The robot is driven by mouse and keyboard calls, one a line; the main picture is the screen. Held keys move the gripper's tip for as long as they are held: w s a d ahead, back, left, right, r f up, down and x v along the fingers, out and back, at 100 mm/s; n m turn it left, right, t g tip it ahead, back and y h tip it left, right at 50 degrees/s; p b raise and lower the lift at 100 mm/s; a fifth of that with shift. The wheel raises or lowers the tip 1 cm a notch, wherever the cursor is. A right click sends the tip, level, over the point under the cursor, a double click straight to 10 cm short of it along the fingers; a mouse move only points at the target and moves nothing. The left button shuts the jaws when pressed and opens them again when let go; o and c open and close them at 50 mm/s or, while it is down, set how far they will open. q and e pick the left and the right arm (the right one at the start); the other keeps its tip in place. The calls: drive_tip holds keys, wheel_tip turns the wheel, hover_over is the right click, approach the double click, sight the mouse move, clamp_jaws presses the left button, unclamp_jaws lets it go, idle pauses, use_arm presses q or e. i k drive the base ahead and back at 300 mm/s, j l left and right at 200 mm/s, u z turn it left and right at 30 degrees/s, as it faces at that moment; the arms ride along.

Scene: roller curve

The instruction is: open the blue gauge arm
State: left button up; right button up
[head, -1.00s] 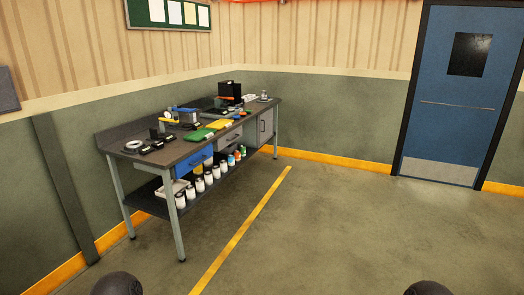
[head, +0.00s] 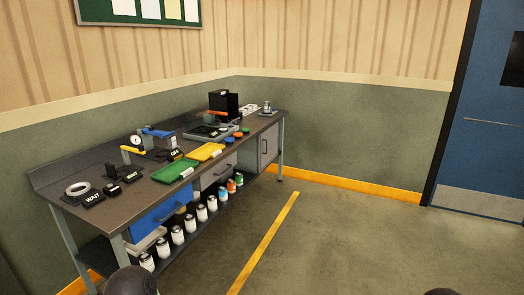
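The blue gauge arm (head: 157,132) is on the workbench in the head view, toward the back edge and left of the bench's middle. It lies roughly level over a grey block. A round white-faced gauge (head: 136,142) stands just left of it, with a yellow arm (head: 132,150) in front. Whether the blue arm is latched is too small to tell. Neither gripper is in view; only dark rounded parts of my arms show at the bottom edge, well short of the bench.
The workbench (head: 130,203) runs along the left wall. It carries a green tray (head: 174,171), a yellow tray (head: 204,152), dark labelled blocks, a tape ring and a black box (head: 223,104). Several bottles stand on the lower shelf. The floor (head: 340,235) right of the bench is clear.

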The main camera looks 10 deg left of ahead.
sight(165, 135)
drive_tip(key=i+u, duration=0.1)
drive_tip(key=i, duration=0.55)
drive_tip(key=i+l+u, duration=0.15)
drive_tip(key=i, duration=0.5)
drive_tip(key=i+l+u, duration=0.1)
drive_tip(key=i, duration=0.55)
drive_tip(key=l, duration=0.1)
